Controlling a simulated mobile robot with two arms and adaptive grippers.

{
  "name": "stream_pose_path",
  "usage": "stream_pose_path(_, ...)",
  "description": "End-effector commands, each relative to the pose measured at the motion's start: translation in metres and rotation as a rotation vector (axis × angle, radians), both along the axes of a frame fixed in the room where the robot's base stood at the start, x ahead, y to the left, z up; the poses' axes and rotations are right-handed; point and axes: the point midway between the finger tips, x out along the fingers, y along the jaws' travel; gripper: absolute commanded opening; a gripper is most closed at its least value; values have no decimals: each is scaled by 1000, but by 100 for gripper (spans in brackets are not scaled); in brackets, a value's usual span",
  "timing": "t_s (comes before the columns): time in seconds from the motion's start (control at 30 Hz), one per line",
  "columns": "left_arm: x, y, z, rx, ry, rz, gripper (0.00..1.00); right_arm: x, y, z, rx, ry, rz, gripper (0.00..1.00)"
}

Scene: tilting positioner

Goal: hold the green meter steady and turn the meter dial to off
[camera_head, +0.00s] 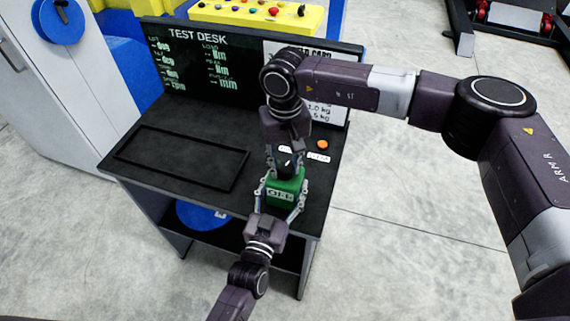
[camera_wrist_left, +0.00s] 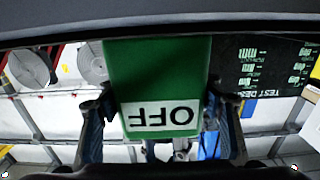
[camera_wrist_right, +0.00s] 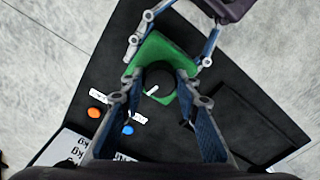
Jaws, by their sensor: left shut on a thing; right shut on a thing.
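The green meter (camera_head: 285,188) stands near the front edge of the black test desk. Its front label reads OFF; the label shows upside down in the left wrist view (camera_wrist_left: 160,115). My left gripper (camera_head: 283,194) is shut on the meter, one finger on each side of its body. The round black meter dial (camera_wrist_right: 158,82) is on the meter's top face with a white mark on it. My right gripper (camera_wrist_right: 156,92) comes from above and is shut on the dial. In the head view the right gripper (camera_head: 284,160) partly hides the dial.
The desk top (camera_head: 210,135) has an empty framed area (camera_head: 180,158) at left. An orange button (camera_head: 322,144) and small white labels lie behind the meter. The TEST DESK board (camera_head: 200,65) stands at the back. A blue round thing (camera_head: 202,214) is on the lower shelf.

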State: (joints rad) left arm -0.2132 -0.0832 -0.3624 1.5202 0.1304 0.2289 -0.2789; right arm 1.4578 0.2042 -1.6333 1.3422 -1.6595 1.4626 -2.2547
Motion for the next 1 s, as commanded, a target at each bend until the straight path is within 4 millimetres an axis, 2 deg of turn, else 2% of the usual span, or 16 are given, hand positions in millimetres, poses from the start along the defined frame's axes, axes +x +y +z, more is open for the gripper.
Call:
stream_pose_path(0.4, 0, 0, 0, -1, 0, 1, 26, 0, -1, 0, -1, 0, 200, 5)
stream_pose_path(0.97, 0, 1, 0, 0, 1, 1, 26, 0, -1, 0, -2, -1, 232, 5)
stream_pose_path(1.0, 0, 1, 0, 0, 1, 1, 26, 0, -1, 0, -2, -1, 232, 30)
